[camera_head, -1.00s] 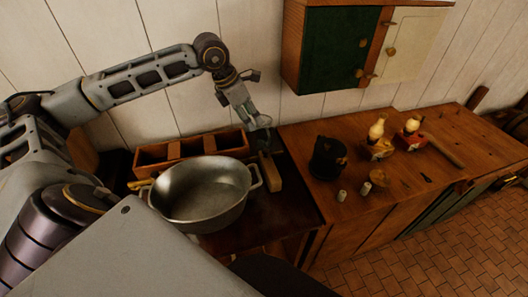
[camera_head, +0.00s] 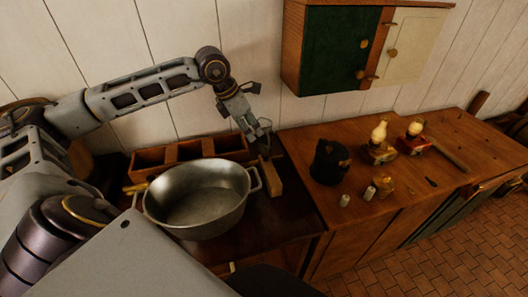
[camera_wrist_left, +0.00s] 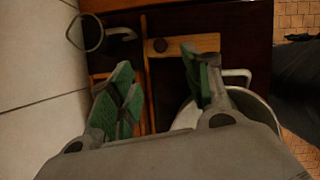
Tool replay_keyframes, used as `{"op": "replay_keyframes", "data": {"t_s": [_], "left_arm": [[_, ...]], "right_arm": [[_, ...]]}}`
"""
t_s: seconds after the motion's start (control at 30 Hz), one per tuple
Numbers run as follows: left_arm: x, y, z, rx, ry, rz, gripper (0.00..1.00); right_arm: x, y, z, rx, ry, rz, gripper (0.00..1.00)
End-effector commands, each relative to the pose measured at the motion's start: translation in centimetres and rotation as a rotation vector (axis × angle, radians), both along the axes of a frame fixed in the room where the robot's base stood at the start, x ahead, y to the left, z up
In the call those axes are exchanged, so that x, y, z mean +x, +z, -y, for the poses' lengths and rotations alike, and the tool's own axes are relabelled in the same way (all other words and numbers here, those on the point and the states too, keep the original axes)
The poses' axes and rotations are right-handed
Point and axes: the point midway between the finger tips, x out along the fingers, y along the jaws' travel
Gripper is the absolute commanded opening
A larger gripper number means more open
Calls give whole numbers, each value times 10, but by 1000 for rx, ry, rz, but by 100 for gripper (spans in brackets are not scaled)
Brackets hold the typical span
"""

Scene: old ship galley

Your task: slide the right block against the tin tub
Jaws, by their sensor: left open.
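The tin tub (camera_head: 160,209) is a large grey oval metal vessel with loop handles, on a dark worktop. The right block (camera_head: 272,180) is a light wooden bar just right of the tub's right handle. In the left wrist view the block (camera_wrist_left: 208,42) has a dark round knob, and a dark gap separates it from the tub (camera_wrist_left: 262,107). My left gripper (camera_head: 264,139) is above the block's far end, pointing down. In its wrist view the green-padded fingers (camera_wrist_left: 158,76) are apart with nothing held between them. My right gripper is out of view.
A wooden compartment box (camera_head: 150,158) stands behind the tub against the white plank wall. Right of the block, a wooden counter (camera_head: 330,215) carries a dark pot (camera_head: 328,162), two lamps and small shakers. A green-doored cabinet (camera_head: 335,50) hangs above.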

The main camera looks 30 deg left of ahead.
Motion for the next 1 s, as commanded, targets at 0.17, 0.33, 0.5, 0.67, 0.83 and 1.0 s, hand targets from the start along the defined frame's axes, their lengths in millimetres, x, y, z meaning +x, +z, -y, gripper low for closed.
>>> {"op": "replay_keyframes", "data": {"t_s": [0.17, 0.33, 0.5, 0.67, 0.83, 1.0], "left_arm": [[4, -11, 2, -3, 0, -2, 49], [10, -27, 6, -2, -1, -1, 49], [16, -45, 10, -3, -2, -2, 49], [22, -62, 13, -3, 0, -2, 49], [29, -80, 17, -2, 0, -2, 49], [35, -97, 21, -3, 0, -1, 49]], "right_arm": [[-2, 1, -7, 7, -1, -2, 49], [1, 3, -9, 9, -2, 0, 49], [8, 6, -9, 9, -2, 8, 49], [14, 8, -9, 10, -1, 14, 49], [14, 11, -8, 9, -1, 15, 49], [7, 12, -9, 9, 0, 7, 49]]}}
